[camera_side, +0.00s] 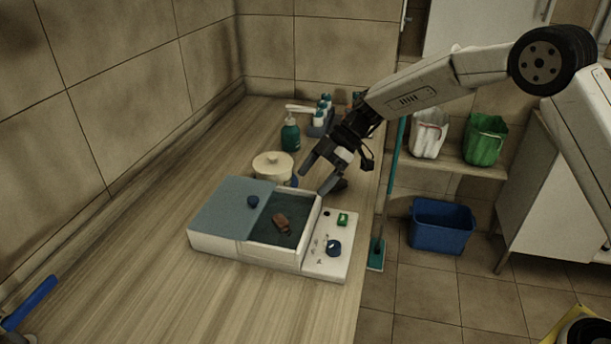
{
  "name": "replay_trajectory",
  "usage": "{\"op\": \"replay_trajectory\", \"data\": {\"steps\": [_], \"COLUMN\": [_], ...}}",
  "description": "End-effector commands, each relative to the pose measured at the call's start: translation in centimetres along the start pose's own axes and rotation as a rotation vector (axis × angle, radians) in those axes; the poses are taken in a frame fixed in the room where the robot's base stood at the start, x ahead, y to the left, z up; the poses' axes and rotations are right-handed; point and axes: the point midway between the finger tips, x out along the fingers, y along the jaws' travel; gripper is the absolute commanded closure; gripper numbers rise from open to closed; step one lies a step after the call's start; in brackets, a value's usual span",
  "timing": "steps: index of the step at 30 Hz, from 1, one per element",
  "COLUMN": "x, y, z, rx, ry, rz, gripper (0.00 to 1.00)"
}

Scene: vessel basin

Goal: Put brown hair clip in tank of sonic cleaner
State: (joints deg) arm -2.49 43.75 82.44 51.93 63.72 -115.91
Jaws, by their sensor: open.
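The sonic cleaner (215,245) is a white box on the wooden counter. Its blue-grey lid (222,207) with a dark blue knob covers the left part, and the tank (291,202) is open beside it. The brown hair clip (281,223) is within the tank opening, against the dark interior; I cannot tell how deep it sits. My gripper (319,181) is open and empty, above and behind the tank's back right corner, apart from the clip.
A cream lidded pot (272,168) stands just behind the cleaner. A green pump bottle (290,133) and a rack of small bottles (321,119) are farther back. The control panel (328,245) is at the cleaner's right.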

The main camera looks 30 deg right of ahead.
Motion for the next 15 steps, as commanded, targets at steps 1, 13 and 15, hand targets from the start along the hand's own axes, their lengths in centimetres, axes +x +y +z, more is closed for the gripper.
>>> {"op": "replay_trajectory", "data": {"steps": [1,13,15], "x": [0.0,-0.2,-0.5], "y": [0.0,-0.6,-1.2], "z": [0.0,0.4,0.8], "rx": [0.0,0.054,0.1], "ry": [0.0,-0.031,-0.057], "rz": [0.0,0.005,0.009], "gripper": [0.0,0.0,0.0]}}
